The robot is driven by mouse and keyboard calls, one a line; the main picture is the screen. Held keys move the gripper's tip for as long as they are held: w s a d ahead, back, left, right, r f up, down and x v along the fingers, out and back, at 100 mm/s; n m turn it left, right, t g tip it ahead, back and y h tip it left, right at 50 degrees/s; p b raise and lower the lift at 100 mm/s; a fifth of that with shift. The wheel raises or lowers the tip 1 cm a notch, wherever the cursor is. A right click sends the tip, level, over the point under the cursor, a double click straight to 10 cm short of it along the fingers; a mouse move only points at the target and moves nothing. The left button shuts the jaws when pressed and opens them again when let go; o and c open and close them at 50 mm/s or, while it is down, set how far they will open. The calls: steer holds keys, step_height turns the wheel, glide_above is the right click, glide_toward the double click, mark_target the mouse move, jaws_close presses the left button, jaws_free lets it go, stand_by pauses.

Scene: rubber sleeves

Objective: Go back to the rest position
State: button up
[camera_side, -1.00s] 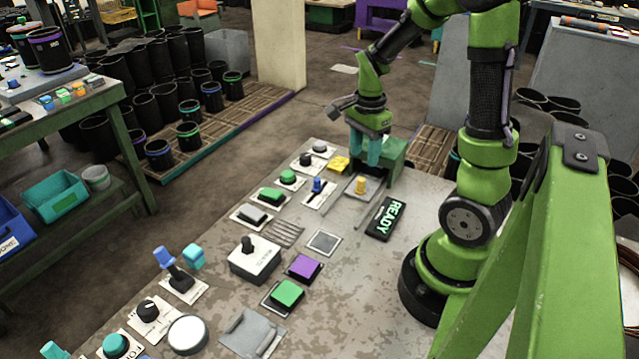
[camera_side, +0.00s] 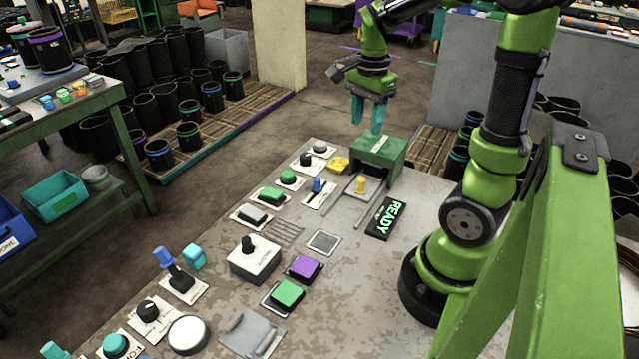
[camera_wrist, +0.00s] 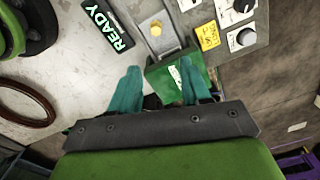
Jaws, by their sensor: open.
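My gripper (camera_side: 368,114) has teal fingers that are apart, with nothing between them. In the side view it hangs above the green box (camera_side: 378,147) at the far end of the table, clear of it. In the wrist view my gripper (camera_wrist: 160,84) points down over the same green box (camera_wrist: 170,76), which shows partly between the fingers. A yellow knob (camera_side: 361,184) stands on a plate in front of the box, and it also shows in the wrist view (camera_wrist: 156,29).
The grey table (camera_side: 340,270) holds several buttons, levers and knobs, including a purple button (camera_side: 304,266) and a black READY sign (camera_side: 385,218). The air around my gripper is free.

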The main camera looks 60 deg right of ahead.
steer(key=s+a+r+n+t+y, duration=0.1)
steer(key=a+r+n+t, duration=0.2)
steer(key=a+n, duration=0.5)
steer(key=s+a+r+n+t+y, duration=0.1)
steer(key=a+r+n+t, duration=0.2)
steer(key=a+n, duration=0.6)
steer(key=a+t, duration=0.1)
steer(key=a, duration=0.3)
steer(key=shift+a, duration=0.2)
